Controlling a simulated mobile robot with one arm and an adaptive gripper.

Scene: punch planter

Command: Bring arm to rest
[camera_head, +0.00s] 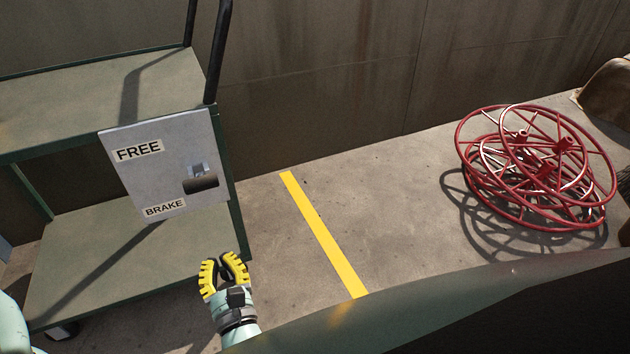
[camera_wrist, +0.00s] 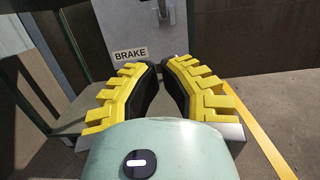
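My gripper (camera_head: 224,270) is at the lower middle-left of the head view, in front of the right end of a green cart. Its yellow ribbed fingers also show in the wrist view (camera_wrist: 161,75), with a narrow gap between them and nothing held. A grey panel (camera_head: 150,185) marked FREE and BRAKE is on the cart's end, above and to the left of my gripper. A dark lever handle (camera_head: 201,183) sits near the BRAKE label. In the wrist view the panel (camera_wrist: 108,28) is ahead of the fingers, apart from them.
The two-shelf cart (camera_head: 70,265) stands at the left, with a dark upright handle bar (camera_head: 218,50). A yellow line (camera_head: 325,235) crosses the floor. A concrete wall (camera_head: 340,75) runs behind. The floor between cart and reels is clear.

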